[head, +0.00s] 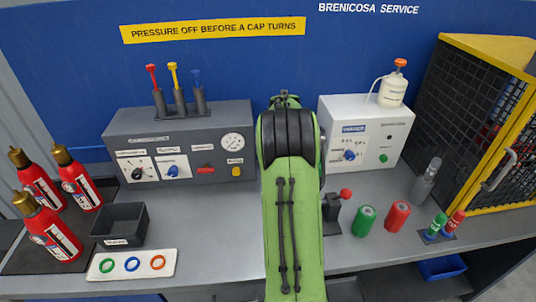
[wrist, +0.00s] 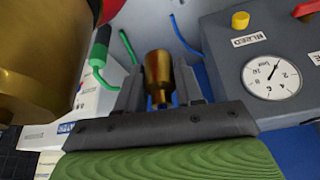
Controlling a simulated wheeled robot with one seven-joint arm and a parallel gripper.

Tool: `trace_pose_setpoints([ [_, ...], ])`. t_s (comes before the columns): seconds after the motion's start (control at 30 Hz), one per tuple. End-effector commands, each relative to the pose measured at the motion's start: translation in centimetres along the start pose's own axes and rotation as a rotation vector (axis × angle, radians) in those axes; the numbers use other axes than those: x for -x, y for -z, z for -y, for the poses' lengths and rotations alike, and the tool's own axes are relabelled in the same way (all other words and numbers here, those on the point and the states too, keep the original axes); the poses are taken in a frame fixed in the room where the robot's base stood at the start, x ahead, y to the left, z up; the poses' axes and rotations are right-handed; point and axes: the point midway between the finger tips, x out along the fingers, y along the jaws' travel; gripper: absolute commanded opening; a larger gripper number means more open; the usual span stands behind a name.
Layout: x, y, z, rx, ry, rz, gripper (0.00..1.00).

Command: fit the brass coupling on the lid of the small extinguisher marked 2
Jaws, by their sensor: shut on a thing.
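In the wrist view, my gripper (wrist: 160,90) is shut on a brass coupling (wrist: 158,70), with a dark finger on each side. The coupling is wide at the upper end in the picture and narrows toward the palm. A large brass shape (wrist: 35,55) fills the upper left corner close to the camera, apart from the coupling; I cannot tell what it belongs to. In the head view my green arm hides the gripper and coupling. Three red extinguishers with brass tops (head: 53,235) stand at the left. I cannot read a mark 2 on any of them.
A grey control box (head: 180,145) with a gauge and levers stands left of my arm, a white box (head: 365,130) right of it. A black tray (head: 119,224) and a card of coloured rings (head: 132,264) lie near the extinguishers. A yellow-framed mesh cage (head: 480,120) bounds the right.

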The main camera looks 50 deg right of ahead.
Motion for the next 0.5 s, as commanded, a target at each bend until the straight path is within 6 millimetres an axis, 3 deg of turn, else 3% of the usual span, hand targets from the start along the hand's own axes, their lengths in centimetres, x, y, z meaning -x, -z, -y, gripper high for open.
trace_pose_setpoints([
  [0.03,4.0,0.5,-1.0,0.023,0.013,-0.003,0.01],
  [0.2,11.4,-0.4,-3.1,0.142,0.061,-0.002,0.01],
  [0.33,15.4,-1.2,-3.9,0.225,0.094,-0.002,0.01],
  [0.5,17.8,-2.1,-4.2,0.286,0.119,0.001,0.01],
])
